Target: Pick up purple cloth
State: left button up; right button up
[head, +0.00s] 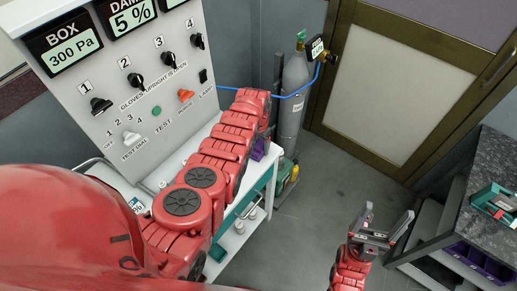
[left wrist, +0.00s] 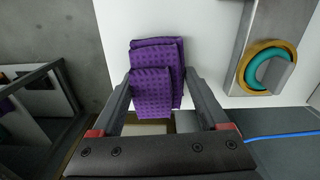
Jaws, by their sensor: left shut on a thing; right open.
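The purple cloth (left wrist: 154,85) is folded and dotted. In the left wrist view it sits between the two fingers of my left gripper (left wrist: 158,98), which is shut on it. A white surface lies behind the cloth. In the head view only a small piece of the cloth (head: 258,150) shows past my red arm, which hides the left gripper. My right gripper (head: 387,228) is open and empty above the floor at the lower right.
A white control panel (head: 140,90) with knobs stands on a white bench (head: 262,172). A grey gas cylinder (head: 292,100) with a blue hose stands behind it. At right are a dark counter (head: 490,165) and purple bins (head: 478,262). The grey floor (head: 330,190) between is clear.

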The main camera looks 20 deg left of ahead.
aim_at(258, 146)
pick_arm(q)
jog(key=shift+w+r, duration=0.1)
jog(key=shift+r, duration=0.15)
jog(key=shift+r, duration=0.65)
jog(key=shift+s+d+r+b, duration=0.1)
jog(key=shift+s+r+b, duration=0.15)
jog(key=shift+r+b, duration=0.45)
jog(key=s, duration=0.1)
jog(key=s+d, duration=0.1)
jog(key=s, duration=0.1)
jog(key=shift+s+d+r+b, duration=0.25)
jog(key=shift+s+d+b, duration=0.1)
jog(key=shift+s+b, duration=0.05)
jog(key=s+p, duration=0.1)
jog(key=s+d+r+p, duration=0.1)
jog(key=s+p, duration=0.1)
jog(key=shift+d+r+p, duration=0.2)
jog(key=shift+r+p, duration=0.1)
jog(key=shift+s+d+f+p, duration=0.1)
jog(key=shift+s+d+p, duration=0.6)
jog(key=shift+s, duration=0.55)
jog(key=shift+s+d+p, duration=0.45)
jog(key=shift+s+p, duration=0.5)
jog(key=shift+s, duration=0.25)
jog(key=shift+s+d+f+p, duration=0.1)
jog(key=shift+s+d+p, duration=0.6)
jog(key=shift+s, duration=0.55)
jog(key=shift+a, duration=0.1)
